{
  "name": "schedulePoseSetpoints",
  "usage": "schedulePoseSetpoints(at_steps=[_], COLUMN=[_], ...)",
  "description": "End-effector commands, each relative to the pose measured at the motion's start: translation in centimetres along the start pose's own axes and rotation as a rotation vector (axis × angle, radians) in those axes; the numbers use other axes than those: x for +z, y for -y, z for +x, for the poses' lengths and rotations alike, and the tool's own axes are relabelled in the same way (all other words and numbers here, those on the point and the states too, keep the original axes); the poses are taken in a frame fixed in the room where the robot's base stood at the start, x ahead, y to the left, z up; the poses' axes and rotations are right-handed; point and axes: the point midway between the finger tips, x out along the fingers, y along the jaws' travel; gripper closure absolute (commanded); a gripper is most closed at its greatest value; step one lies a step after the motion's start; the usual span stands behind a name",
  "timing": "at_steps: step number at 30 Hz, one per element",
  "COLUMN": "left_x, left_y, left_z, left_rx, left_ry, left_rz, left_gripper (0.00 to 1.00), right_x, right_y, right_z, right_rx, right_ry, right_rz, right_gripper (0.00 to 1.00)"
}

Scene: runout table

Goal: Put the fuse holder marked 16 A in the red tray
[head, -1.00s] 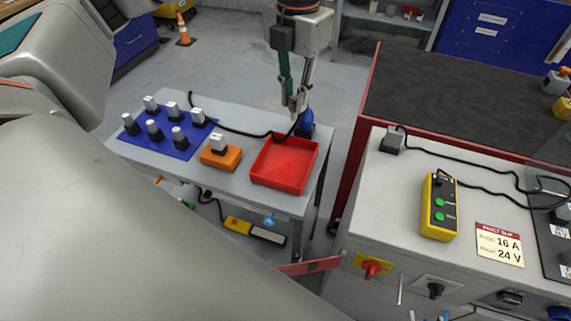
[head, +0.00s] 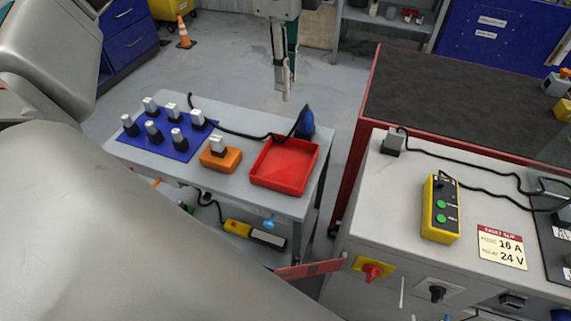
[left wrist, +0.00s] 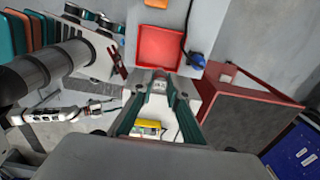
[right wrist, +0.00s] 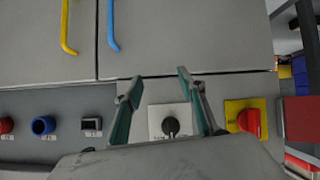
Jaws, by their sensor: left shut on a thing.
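The red tray (head: 285,184) stands empty at the right end of the small grey table; it also shows in the left wrist view (left wrist: 159,48). Several fuse holders with pale tops and dark bases stand on a blue mat (head: 185,152). One more fuse holder (head: 217,145) stands in an orange block (head: 220,159). Their markings are too small to read. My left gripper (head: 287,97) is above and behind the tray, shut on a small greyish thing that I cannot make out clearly. My right gripper (right wrist: 158,80) is open and empty, in front of a cabinet panel.
A fault slip (head: 501,246) reading 16 A and 24 V lies on the right bench beside a yellow control box (head: 440,207). A blue thing (head: 306,121) and black cable lie behind the tray. A gap separates table and bench.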

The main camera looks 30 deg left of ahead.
Motion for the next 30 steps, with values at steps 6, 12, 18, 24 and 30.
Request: schedulePoseSetpoints(at_steps=[6, 12, 18, 24, 30], left_x=[0.1, 0.1, 0.1, 0.0, 0.1], left_y=[-0.2, -0.2, -0.2, -0.1, -0.1], left_z=[3.3, 8.2, 12.8, 15.3, 17.2], left_rx=[0.006, 0.006, 0.006, 0.002, 0.005], left_ry=[0.001, 0.002, 0.002, 0.000, 0.001], left_rz=[-0.022, -0.021, -0.021, -0.020, -0.019], left_gripper=[1.00, 1.00, 1.00, 1.00, 1.00], right_x=[0.1, 0.0, -0.1, -0.2, -0.3], right_y=[0.0, 0.0, 0.0, 0.0, 0.0], right_z=[0.1, 0.0, -0.1, -0.1, -0.2], right_rx=[0.000, 0.000, 0.000, 0.000, 0.000], right_ry=[0.000, 0.001, 0.001, 0.001, 0.000], right_rz=[0.000, 0.000, -0.001, -0.001, -0.001], right_gripper=[0.60, 0.60, 0.60, 0.60, 0.60])
